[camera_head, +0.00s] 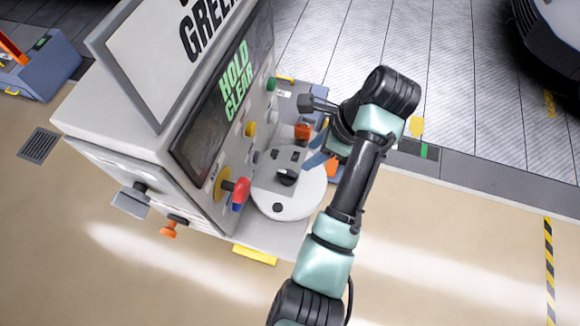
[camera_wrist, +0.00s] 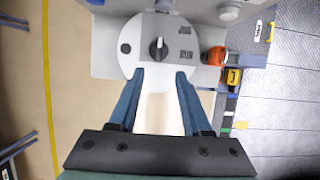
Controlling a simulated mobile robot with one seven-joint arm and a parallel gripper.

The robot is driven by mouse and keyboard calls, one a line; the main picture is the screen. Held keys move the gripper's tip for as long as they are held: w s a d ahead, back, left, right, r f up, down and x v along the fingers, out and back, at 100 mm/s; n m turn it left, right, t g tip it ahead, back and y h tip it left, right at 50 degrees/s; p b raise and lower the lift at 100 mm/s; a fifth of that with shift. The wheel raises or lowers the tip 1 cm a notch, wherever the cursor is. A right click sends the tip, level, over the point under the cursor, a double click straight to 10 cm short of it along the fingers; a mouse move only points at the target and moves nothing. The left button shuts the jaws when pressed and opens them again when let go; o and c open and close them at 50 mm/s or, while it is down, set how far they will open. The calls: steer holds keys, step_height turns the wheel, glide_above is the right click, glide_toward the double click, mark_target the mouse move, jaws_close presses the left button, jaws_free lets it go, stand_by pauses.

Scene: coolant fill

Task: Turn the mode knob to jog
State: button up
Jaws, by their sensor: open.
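The mode knob (camera_head: 287,176) is a black knob with a pointer on a round pale dial plate on the machine's ledge. It also shows in the wrist view (camera_wrist: 158,47), its white mark running along the picture's vertical. In the head view my gripper (camera_head: 318,150) is beside the plate, partly hidden by my arm.
The machine's screen (camera_head: 235,80) reads "HOLD CLEAR". A red-and-blue knob on a yellow ring (camera_head: 222,184) juts from its panel near the plate. An orange part (camera_wrist: 216,56) stands right of the plate in the wrist view. Open floor (camera_head: 430,260) lies at the lower right.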

mark_target(288, 173)
steer(key=p+x, duration=0.1)
steer(key=x, duration=1.2)
jaws_close()
stand_by(1.1)
